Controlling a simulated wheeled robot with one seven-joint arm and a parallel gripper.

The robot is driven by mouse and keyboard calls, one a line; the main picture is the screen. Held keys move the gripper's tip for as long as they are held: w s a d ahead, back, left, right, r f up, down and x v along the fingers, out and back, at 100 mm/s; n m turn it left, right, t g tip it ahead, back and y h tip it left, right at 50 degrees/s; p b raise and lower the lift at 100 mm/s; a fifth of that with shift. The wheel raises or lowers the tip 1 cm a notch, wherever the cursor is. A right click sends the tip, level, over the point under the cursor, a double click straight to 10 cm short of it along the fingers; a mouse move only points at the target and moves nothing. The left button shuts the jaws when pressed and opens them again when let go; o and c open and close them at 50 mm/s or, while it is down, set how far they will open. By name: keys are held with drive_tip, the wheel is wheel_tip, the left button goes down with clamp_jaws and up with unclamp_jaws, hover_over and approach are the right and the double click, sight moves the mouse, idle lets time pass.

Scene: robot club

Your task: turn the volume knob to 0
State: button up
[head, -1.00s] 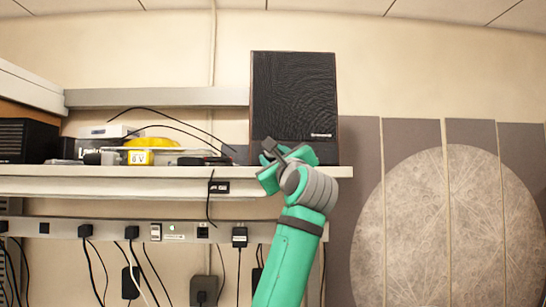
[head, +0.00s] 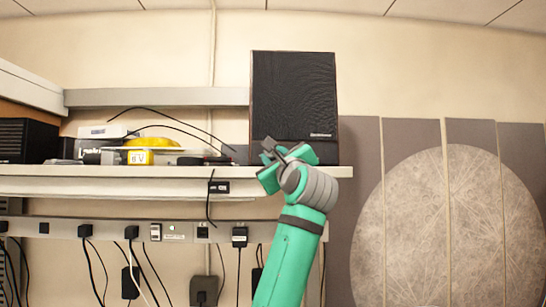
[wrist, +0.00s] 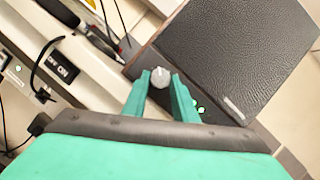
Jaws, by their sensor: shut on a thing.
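The volume knob (wrist: 160,76) is a small light-grey round knob low on the front of a dark speaker (wrist: 225,50). In the wrist view it sits between the two green fingertips of my gripper (wrist: 161,84), which is shut on it. A pale mark shows on the knob's face, but no scale or number is readable. In the head view the speaker (head: 294,95) stands upright at the right end of a shelf. There my gripper (head: 278,152) is in front of the speaker's lower edge and hides the knob.
The white shelf (head: 120,172) holds a yellow item (head: 140,156), cables and a dark box (head: 28,140) to the left. A power strip (head: 172,231) with several plugs runs below.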

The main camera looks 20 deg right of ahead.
drive_tip(key=shift+n, duration=0.6)
drive_tip(key=shift+d+r+n+g+y, duration=0.15)
drive_tip(key=shift+n+g+y, duration=0.45)
drive_tip(key=shift+n, duration=1.35)
drive_tip(key=shift+r+n+g+y, duration=0.1)
drive_tip(key=shift+n+g+y, duration=0.55)
drive_tip(key=shift+n, duration=1.25)
drive_tip(key=shift+d+r+n+g+y, duration=0.15)
drive_tip(key=shift+n+g+y, duration=0.45)
drive_tip(key=shift+n, duration=1.35)
drive_tip(key=shift+a+g, duration=0.1)
drive_tip(key=shift+g, duration=0.15)
drive_tip(key=o, duration=0.8)
drive_tip(key=shift+c, duration=0.2)
drive_tip(key=shift+s+h, duration=0.1)
drive_tip(key=shift+h, duration=0.25)
drive_tip(key=s+d, duration=0.1)
drive_tip(key=s, duration=0.9)
drive_tip(key=shift+s, duration=0.35)
